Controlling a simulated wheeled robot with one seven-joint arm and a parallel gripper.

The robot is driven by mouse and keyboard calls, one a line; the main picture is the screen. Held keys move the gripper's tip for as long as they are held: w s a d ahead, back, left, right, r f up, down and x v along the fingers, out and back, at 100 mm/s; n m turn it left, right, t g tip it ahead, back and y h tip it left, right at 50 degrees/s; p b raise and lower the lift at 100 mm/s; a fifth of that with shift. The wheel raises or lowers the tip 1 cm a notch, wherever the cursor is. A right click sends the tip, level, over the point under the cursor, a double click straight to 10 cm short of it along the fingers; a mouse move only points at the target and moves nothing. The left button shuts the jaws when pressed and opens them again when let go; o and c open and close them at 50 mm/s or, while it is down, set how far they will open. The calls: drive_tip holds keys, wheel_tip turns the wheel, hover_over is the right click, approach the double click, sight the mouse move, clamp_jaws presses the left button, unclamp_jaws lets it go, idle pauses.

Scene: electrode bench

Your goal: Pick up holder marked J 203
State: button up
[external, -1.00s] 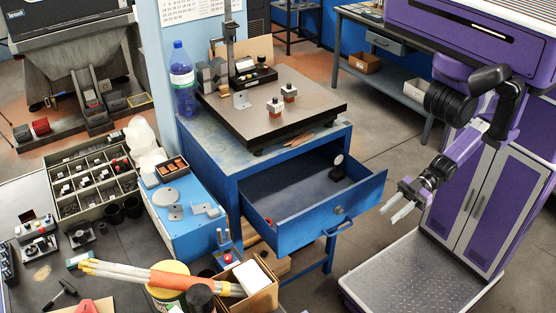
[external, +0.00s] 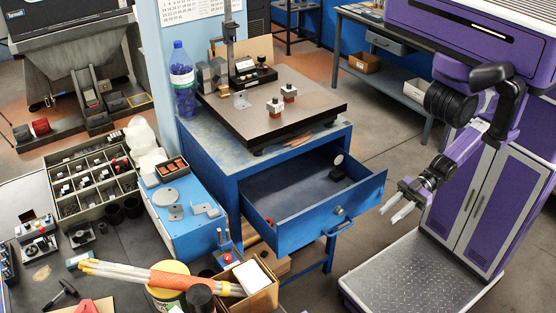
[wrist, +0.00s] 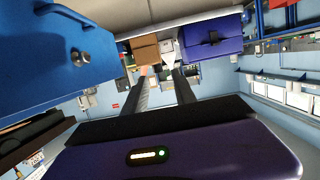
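More small holders sit in the compartment tray (external: 100,190) at the left, also unreadable. My gripper (external: 396,207) hangs in the air to the right of the open drawer, well away from the holders. Its fingers are apart and empty, as the wrist view (wrist: 160,88) also shows. No holder is recognisable in the wrist view.
The open blue drawer (external: 300,222) juts out below the plate, between my gripper and the bench; its front (wrist: 55,55) fills the wrist view's upper left. A height stand (external: 229,45) and blue bottle (external: 182,80) stand behind. A cardboard box (external: 262,290) is in front.

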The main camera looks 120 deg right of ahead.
drive_tip(key=o, duration=0.6)
